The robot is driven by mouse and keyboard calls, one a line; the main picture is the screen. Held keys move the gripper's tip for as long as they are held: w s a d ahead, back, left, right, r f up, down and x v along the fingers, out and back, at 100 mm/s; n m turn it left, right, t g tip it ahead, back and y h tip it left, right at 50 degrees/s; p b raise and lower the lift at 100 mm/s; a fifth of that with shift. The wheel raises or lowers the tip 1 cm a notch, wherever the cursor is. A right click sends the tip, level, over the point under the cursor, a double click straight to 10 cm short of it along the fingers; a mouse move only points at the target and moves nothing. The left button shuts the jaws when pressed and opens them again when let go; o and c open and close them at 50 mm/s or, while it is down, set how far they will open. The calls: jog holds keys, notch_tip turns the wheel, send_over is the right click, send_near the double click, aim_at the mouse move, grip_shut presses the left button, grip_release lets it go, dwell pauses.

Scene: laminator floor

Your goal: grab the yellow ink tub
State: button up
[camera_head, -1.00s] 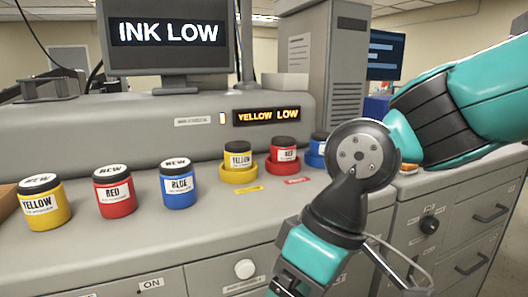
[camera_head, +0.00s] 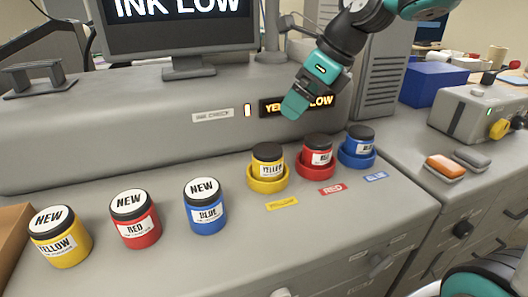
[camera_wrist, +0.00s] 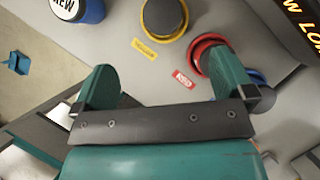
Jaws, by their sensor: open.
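Two yellow ink tubs show. One yellow tub (camera_head: 61,245) with a white "NEW" lid stands on the counter at the far left. The other yellow tub (camera_head: 268,158), with a dark lid, sits in a yellow round holder (camera_head: 268,185); its lid also shows at the top of the wrist view (camera_wrist: 165,14). My gripper (camera_head: 293,108) is above and behind the dark-lidded tubs, in front of the lit "YELLOW LOW" panel. In the wrist view my gripper (camera_wrist: 160,68) is open, its two fingers spread apart with nothing between them.
A "NEW" red tub (camera_head: 135,220) and a "NEW" blue tub (camera_head: 205,208) stand in the left row. Dark-lidded red (camera_head: 317,152) and blue (camera_head: 358,144) tubs sit in matching holders. A monitor (camera_head: 175,30) stands behind. The counter front is clear.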

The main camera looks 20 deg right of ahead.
aim_at(268, 148)
jog(key=p+x, duration=0.1)
jog(key=x, duration=1)
jog(key=shift+w+d+f, duration=0.1)
jog(key=shift+w+f, duration=0.05)
jog(key=shift+f, duration=0.15)
jog(key=shift+p+x, duration=1.15)
jog(key=shift+x, duration=1.6)
jog(key=shift+d+f, duration=0.1)
jog(key=shift+d, duration=0.05)
jog(key=c, duration=1)
jog(key=shift+o, duration=0.2)
